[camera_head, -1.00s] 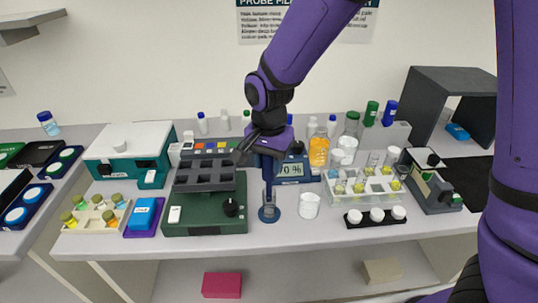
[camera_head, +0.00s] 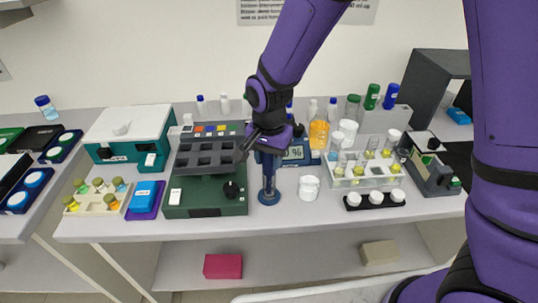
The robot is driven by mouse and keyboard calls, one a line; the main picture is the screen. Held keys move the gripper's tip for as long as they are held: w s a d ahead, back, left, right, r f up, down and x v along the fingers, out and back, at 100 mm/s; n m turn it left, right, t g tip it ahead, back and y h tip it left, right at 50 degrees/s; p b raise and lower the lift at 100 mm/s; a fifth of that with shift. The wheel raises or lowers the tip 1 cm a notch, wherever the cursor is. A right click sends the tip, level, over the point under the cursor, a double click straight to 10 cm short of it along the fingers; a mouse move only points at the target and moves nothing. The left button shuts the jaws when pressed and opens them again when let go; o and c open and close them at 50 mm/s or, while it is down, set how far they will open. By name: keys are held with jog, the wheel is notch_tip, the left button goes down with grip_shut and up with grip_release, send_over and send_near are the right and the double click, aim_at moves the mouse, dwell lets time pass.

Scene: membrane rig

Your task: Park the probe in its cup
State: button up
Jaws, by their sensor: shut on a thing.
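My gripper (camera_head: 266,146) is shut on the dark blue probe (camera_head: 267,158), above the bench in the middle of the view. The probe hangs about upright, with its lower part in line with a narrow grey-blue cup (camera_head: 269,186) on a round blue base. The lower end of the probe overlaps the cup in the picture. I cannot tell how deep the tip sits inside it or whether the probe touches the wall. My gripper hides the top of the probe.
A white beaker (camera_head: 309,187) stands close to the right of the cup. A dark green device with a grey block (camera_head: 206,160) is close on the left. A small display (camera_head: 296,152) stands behind. Bare bench (camera_head: 235,228) lies in front.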

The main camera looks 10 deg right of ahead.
jog(key=shift+f, duration=0.3)
dwell(0.5)
jog(key=o, duration=0.9)
jog(key=shift+c, duration=0.2)
notch_tip(320, 180, up, 11)
jog(key=shift+f, duration=0.1)
